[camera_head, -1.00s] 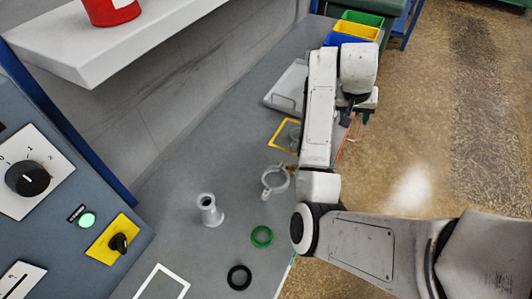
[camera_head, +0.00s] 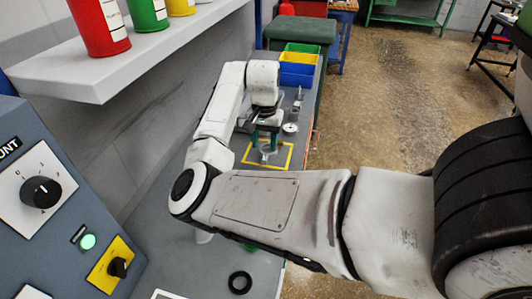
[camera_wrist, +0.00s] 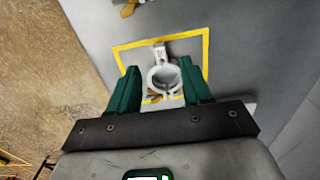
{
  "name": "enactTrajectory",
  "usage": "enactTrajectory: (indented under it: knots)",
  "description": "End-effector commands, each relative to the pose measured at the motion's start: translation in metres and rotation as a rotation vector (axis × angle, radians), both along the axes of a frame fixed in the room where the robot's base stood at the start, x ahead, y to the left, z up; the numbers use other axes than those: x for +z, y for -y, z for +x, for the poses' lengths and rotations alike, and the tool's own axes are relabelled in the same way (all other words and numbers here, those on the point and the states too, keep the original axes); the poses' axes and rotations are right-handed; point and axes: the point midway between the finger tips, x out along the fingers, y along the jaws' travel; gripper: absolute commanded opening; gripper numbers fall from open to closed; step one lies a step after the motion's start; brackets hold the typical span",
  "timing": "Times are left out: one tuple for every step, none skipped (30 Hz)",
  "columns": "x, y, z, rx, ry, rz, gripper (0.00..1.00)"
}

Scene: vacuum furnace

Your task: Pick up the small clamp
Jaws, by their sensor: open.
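The small clamp (camera_wrist: 160,56) is a pale metal ring with a tab and a brass-coloured screw. It lies inside a yellow square outline (camera_wrist: 119,45) on the grey bench. In the wrist view it sits between and beyond my gripper's (camera_wrist: 159,70) two green fingers, which are spread and empty. In the head view my gripper (camera_head: 264,136) is above the yellow outline, with the clamp (camera_head: 268,154) under the fingers and partly hidden. I cannot tell how far above the clamp the fingertips are.
Green, yellow and blue bins (camera_head: 297,69) stand at the bench's far end. A small round part (camera_head: 290,128) lies right of my gripper. A black ring (camera_head: 239,282) lies near; my arm mostly covers a pale flanged tube (camera_head: 203,237) and green ring. A shelf (camera_head: 150,48) overhangs the left.

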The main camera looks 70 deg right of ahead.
Motion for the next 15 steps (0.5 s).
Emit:
enactTrajectory:
  knots:
    - [-0.004, 0.0, 0.0, 0.001, 0.0, 0.0, 0.49]
    - [-0.005, 0.0, 0.0, 0.001, 0.0, 0.0, 0.49]
    - [-0.007, 0.0, 0.0, 0.001, 0.0, 0.0, 0.49]
    - [-0.009, 0.0, 0.0, 0.001, 0.0, 0.001, 0.49]
    - [-0.011, 0.0, 0.0, 0.001, 0.0, 0.001, 0.49]
    - [-0.015, 0.001, 0.0, 0.001, -0.001, 0.0, 0.49]
    - [-0.019, 0.001, 0.0, 0.001, -0.001, 0.002, 0.49]
    - [-0.023, 0.001, 0.001, 0.001, -0.001, 0.002, 0.49]
    - [-0.029, 0.002, 0.001, 0.001, -0.001, 0.003, 0.49]
    - [-0.034, 0.002, 0.001, 0.001, -0.001, 0.002, 0.49]
    - [-0.038, 0.003, 0.002, 0.001, -0.001, 0.002, 0.49]
    - [-0.045, 0.003, 0.001, 0.0, -0.002, 0.001, 0.49]
    - [-0.048, 0.003, 0.001, 0.0, -0.001, 0.001, 0.49]
    - [-0.051, 0.003, 0.001, 0.0, -0.001, 0.002, 0.49]
    - [-0.055, 0.003, 0.001, 0.0, -0.001, 0.001, 0.49]
